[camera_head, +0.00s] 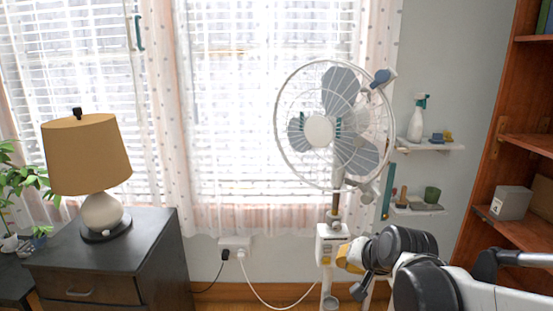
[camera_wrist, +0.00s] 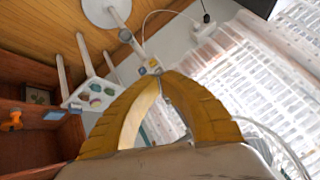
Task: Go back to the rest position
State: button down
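My gripper (camera_head: 348,255) shows at the lower right in the head view, its yellow part just right of the fan's control box and partly hidden by my dark wrist. In the wrist view the two yellow fingers of my gripper (camera_wrist: 161,79) arch inward and their tips meet. They look shut, with nothing visible held between them. The standing fan (camera_head: 320,130) is upright in front of the window. Its white control box (camera_head: 331,246) is close to the gripper in the picture; I cannot tell whether they touch. The fan's round base shows in the wrist view (camera_wrist: 103,11).
A dark cabinet (camera_head: 150,270) with a lamp (camera_head: 88,155) stands at the left. A wooden bookshelf (camera_head: 525,146) is at the right, near my arm. Small wall shelves (camera_head: 428,146) hold a spray bottle (camera_head: 416,121). A white cord (camera_head: 262,296) hangs below a wall socket (camera_head: 234,243).

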jog(key=s+d+n+g+h, duration=0.1)
jog(key=s+n, duration=0.3)
jog(key=s, duration=1.6)
jog(key=shift+s+d+n+h, duration=0.25)
jog(key=shift+d+n+h, duration=0.05)
jog(key=shift+d+h, duration=0.1)
